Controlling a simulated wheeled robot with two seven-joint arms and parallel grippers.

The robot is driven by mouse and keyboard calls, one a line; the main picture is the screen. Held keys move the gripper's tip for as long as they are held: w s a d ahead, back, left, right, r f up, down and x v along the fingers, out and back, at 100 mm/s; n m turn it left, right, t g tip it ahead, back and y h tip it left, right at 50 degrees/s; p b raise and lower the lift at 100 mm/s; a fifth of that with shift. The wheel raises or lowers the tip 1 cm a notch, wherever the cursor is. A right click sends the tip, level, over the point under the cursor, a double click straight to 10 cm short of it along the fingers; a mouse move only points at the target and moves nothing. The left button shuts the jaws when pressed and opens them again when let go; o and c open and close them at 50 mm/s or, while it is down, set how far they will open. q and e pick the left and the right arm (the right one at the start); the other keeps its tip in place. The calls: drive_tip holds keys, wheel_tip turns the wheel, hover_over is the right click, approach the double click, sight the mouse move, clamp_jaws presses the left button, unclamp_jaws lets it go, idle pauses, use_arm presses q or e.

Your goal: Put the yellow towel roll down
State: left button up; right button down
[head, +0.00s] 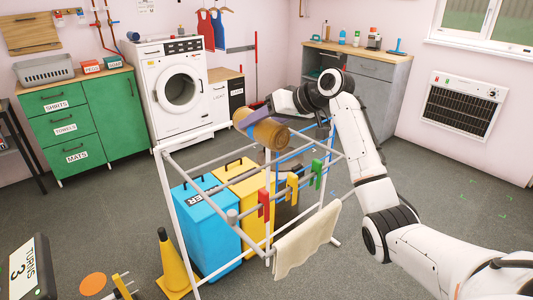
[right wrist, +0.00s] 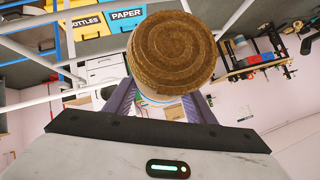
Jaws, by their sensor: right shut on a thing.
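The yellow towel roll (head: 264,131), brownish yellow with a spiral end, is held in the air above the back part of a white drying rack (head: 166,205). My right gripper (head: 256,116) is shut on it, with a purple finger showing beside the roll. In the right wrist view the roll's round spiral end (right wrist: 172,48) faces the camera, between and beyond the purple fingers (right wrist: 160,103). The roll hides most of the fingertips there. My left gripper is in neither view.
Blue (head: 205,228) and yellow (head: 255,190) bins stand under the rack. A cream cloth (head: 307,240) and coloured pegs hang on its front bars. A green cabinet (head: 70,125), washing machine (head: 178,85) and grey counter (head: 377,95) line the walls. Floor is clear at right.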

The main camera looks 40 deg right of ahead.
sight(289, 130)
drive_tip(key=shift+f, duration=3)
drive_tip(key=shift+f, duration=0.1)
drive_tip(key=c, duration=0.8)
unclamp_jaws()
drive_tip(key=b+v, duration=0.1)
drive_tip(key=v, duration=1.1)
